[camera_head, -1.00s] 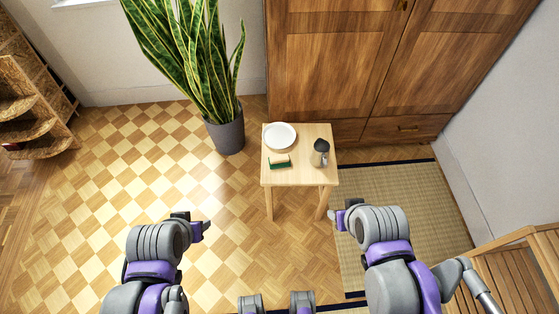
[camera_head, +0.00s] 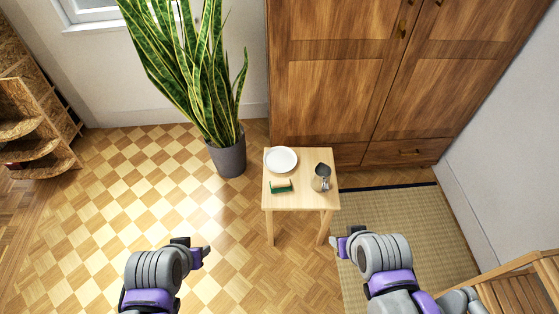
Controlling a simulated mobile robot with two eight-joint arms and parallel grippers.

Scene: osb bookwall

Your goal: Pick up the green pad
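The green pad (camera_head: 281,187) lies on the small wooden table (camera_head: 300,202), near its front left, with a lighter tan part showing on it. My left gripper (camera_head: 207,252) is in front of the table and to its left, well apart from the pad. My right gripper (camera_head: 337,246) is in front of the table near its right side, also apart from the pad. Both grippers are small and seen from behind, so their fingers cannot be told open or shut. No object shows in either one.
A white plate (camera_head: 281,159) stands behind the pad, and a grey metal pitcher (camera_head: 321,178) to its right. A potted plant (camera_head: 228,157) is left of the table and a wooden wardrobe (camera_head: 335,100) behind it. A slatted wooden piece (camera_head: 515,290) is at the lower right. Floor at left is clear.

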